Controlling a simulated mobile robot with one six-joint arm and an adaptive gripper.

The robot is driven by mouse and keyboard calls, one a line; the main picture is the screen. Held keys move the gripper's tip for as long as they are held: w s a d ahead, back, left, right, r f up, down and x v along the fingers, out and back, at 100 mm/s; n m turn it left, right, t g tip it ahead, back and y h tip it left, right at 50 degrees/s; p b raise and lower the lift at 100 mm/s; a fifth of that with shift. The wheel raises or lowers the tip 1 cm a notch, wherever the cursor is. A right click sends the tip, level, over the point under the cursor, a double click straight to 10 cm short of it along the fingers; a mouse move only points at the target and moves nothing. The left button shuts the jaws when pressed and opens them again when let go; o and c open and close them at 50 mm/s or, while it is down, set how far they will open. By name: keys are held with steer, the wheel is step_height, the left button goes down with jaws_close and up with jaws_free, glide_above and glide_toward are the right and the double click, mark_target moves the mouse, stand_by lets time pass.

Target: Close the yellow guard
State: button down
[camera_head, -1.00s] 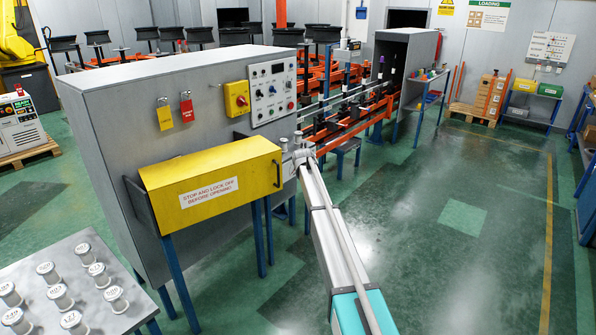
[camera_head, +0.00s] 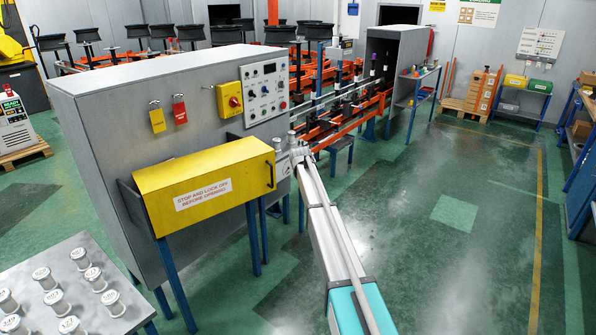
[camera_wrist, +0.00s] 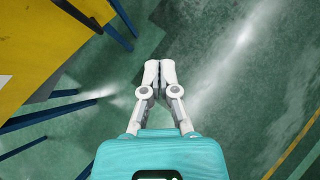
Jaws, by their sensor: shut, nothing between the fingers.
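The yellow guard (camera_head: 215,170) is a long hood with a white warning label on its front and a dark handle (camera_head: 270,174) at the right end of that face. It lies over a grey trough on the front of the grey cabinet, with its front face hanging down. The end of my arm is just right of the guard's right end in the head view; the fingers are not clear there. In the wrist view my gripper (camera_wrist: 160,66) is shut and empty above the green floor, with the yellow guard (camera_wrist: 45,45) to its left, apart from the fingers.
The grey cabinet (camera_head: 90,130) carries a control panel (camera_head: 264,90), a yellow switch and two hanging padlock tags. A table with several white spools (camera_head: 75,258) stands front left. Blue legs (camera_head: 177,285) hold the trough. The floor on the right is clear.

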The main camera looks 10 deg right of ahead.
steer(key=s+f+m+g, duration=0.1)
steer(key=s+m+g, duration=0.2)
steer(key=s+m, duration=0.8)
steer(key=s+a+f+m+g, duration=0.1)
steer(key=s+m, duration=1.1)
steer(key=s, duration=1.4)
steer(key=s+a+f+m+g+y, duration=0.1)
steer(key=s+f+m+g, duration=0.2)
steer(key=s+m, duration=0.8)
steer(key=shift+s+f+g, duration=0.2)
steer(key=shift+s+g, duration=0.8)
steer(key=shift+s, duration=3.35)
steer(key=shift+s+a, duration=0.1)
